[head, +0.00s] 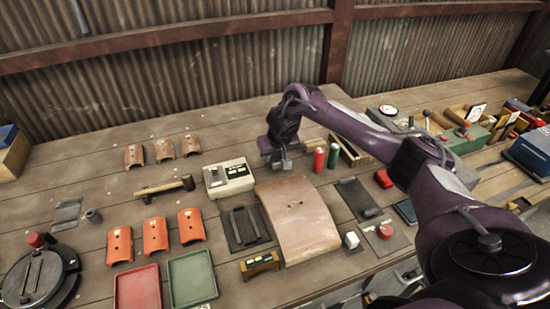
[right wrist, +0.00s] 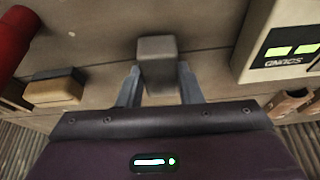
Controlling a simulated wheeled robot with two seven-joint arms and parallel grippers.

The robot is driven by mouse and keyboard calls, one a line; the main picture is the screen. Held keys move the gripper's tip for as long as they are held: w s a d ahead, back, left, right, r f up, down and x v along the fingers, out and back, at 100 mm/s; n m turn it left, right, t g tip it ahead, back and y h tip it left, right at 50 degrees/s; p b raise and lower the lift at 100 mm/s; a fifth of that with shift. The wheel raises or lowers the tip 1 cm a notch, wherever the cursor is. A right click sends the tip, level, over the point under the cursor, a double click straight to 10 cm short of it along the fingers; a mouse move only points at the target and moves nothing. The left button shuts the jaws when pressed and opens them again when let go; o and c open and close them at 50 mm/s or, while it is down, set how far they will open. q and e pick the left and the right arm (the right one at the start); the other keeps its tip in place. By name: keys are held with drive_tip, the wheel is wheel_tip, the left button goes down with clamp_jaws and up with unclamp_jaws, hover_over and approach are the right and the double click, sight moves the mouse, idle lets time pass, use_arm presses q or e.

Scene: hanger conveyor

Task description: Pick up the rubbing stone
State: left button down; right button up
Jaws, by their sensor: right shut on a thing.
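The rubbing stone is a small grey block (right wrist: 157,62). It sits between the two fingers of my right gripper (right wrist: 158,88) in the right wrist view, and the fingers are shut on it. The stone (head: 286,165) is small there and partly hidden by the gripper. I cannot tell whether it touches the bench. My left gripper is not in view.
A cream meter box (head: 229,178) stands left of the gripper, and it shows in the wrist view (right wrist: 285,45). A large curved tan panel (head: 299,220) lies in front. Orange tiles (head: 155,235) and trays lie left.

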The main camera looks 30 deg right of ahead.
sight(275, 157)
wheel_tip(275, 157, up, 7)
drive_tip(key=shift+w+r, duration=0.15)
drive_tip(key=shift+r, duration=0.05)
wheel_tip(275, 157, up, 12)
drive_tip(key=p, duration=0.7)
drive_tip(key=shift+f, duration=0.15)
